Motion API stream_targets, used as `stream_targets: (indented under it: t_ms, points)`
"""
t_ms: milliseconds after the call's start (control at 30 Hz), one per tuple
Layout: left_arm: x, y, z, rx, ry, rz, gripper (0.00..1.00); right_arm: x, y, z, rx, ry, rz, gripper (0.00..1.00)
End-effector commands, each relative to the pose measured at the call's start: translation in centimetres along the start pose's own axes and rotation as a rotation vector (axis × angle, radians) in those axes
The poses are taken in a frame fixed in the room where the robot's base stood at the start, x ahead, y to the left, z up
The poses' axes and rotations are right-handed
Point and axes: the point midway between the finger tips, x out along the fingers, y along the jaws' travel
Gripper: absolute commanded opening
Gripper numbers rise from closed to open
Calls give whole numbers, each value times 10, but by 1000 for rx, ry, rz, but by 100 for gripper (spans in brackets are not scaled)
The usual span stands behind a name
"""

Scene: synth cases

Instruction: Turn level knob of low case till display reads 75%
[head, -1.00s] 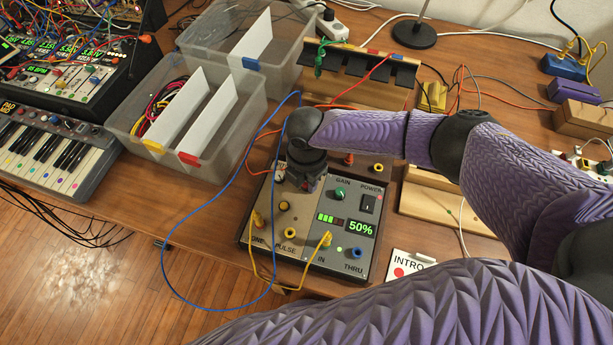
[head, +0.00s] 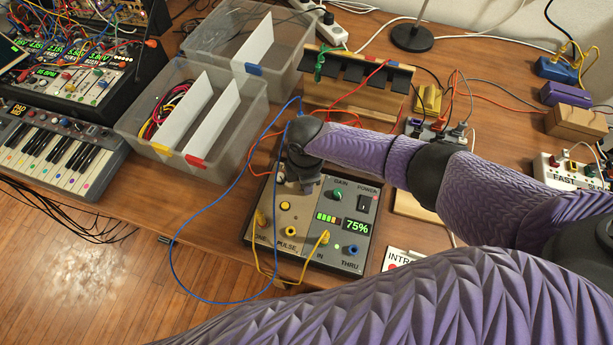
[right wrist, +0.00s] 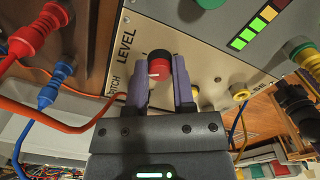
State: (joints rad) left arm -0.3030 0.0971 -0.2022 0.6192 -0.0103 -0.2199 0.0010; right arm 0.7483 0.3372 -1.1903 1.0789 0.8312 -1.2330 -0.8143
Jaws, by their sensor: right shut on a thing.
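The low case (head: 310,243) lies on the table with its panel facing up. Its display (head: 357,225) reads 75% in green, beside a bar of green and orange segments (head: 326,218). My right gripper (head: 305,186) is over the top left of the panel and hides the level knob in the head view. In the right wrist view, the red level knob (right wrist: 159,64) with a white pointer line sits beside the word LEVEL, and my right gripper (right wrist: 164,85) is shut on it, one purple finger on each side. My left gripper is not in view.
Yellow and blue cables run around the low case; the yellow one plugs into its IN socket (head: 323,237). A green gain knob (head: 337,195) and power switch (head: 363,203) stand close to my gripper. Clear bins (head: 222,165) are behind left, and a small keyboard (head: 55,150) is far left.

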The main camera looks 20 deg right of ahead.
Motion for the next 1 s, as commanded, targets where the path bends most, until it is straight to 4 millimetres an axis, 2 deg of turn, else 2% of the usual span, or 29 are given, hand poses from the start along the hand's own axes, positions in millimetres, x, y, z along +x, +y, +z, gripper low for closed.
stream_targets:
  t_ms: [633, 667, 800, 1000]
  points:
    - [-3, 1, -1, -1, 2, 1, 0, 0, 0, 0, 54, 0, 1, 0]
    - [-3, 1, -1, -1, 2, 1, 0, 0, 0, 0, 54, 0, 1, 35]
    - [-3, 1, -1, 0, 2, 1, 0, 0, 0, 0, 54, 0, 1, 65]
    - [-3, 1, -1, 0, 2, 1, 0, 0, 0, 0, 54, 0, 1, 67]
